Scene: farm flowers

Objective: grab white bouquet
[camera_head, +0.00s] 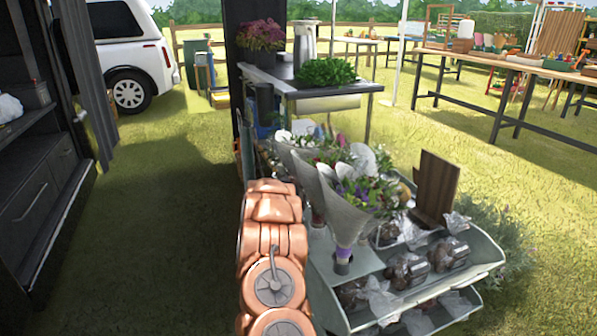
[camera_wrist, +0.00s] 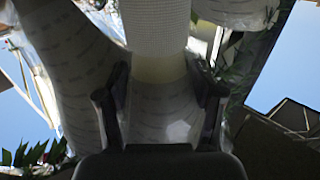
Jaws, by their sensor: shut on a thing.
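In the wrist view, my gripper (camera_wrist: 160,92) has its two dark fingers on either side of a white-wrapped bouquet (camera_wrist: 158,118). The fingers are shut on its wrapped stem, which has a pale yellowish band above and a white mesh wrap higher up. Its flowers are not visible in this view. In the head view, several bouquets in pale cone wraps stand in a grey-green display stand (camera_head: 330,296). The nearest bouquet (camera_head: 345,222) has purple and white flowers. My gripper is hidden there behind my copper-coloured arm, and I cannot tell which bouquet it holds.
Other pale wraps crowd close beside the gripper in the wrist view. A brown wooden board (camera_head: 436,190) and clear-wrapped dark bundles (camera_head: 448,254) sit on the stand's right side. A metal table (camera_head: 300,84) with greenery stands behind. Grass is free to the left.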

